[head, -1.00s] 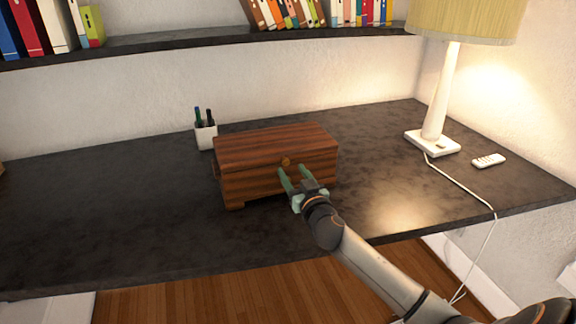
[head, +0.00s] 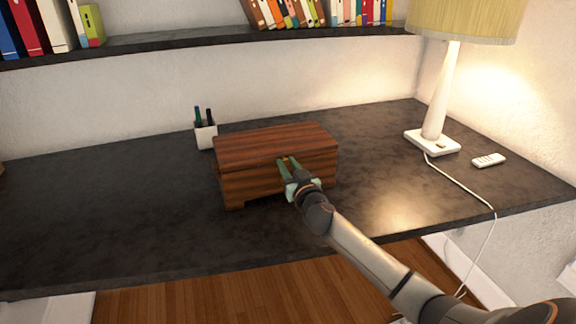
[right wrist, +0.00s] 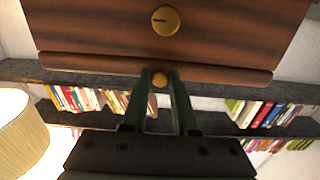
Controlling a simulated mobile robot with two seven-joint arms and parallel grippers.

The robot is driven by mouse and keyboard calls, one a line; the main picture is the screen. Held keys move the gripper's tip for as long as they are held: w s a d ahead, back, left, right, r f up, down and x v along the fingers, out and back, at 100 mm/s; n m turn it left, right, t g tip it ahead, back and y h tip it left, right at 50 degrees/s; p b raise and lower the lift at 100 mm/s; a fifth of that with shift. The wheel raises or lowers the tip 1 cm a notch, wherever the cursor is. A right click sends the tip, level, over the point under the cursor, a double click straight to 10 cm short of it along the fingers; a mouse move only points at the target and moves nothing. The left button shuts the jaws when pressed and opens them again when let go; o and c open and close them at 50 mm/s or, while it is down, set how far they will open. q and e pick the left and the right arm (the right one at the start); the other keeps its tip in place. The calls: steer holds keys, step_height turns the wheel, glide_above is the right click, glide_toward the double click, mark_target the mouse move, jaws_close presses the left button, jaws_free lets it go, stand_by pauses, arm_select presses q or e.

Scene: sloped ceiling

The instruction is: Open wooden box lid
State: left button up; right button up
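The wooden box (head: 240,180) is reddish-brown with dark grain and stands on the dark desk. Its lid (head: 275,143) lies down on the box and looks closed. My right gripper (head: 287,161) is at the upper front of the box, its two green fingers level with the lid's front edge. A round brass lock plate (right wrist: 166,20) shows on the box front. My left gripper is not in view.
A white pen cup (head: 206,136) stands just behind the box at the left. A lamp (head: 433,100), its cord and a white remote (head: 489,160) are at the right. A bookshelf (head: 200,37) runs above.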

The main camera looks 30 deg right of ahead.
jaws_close()
stand_by(0.9)
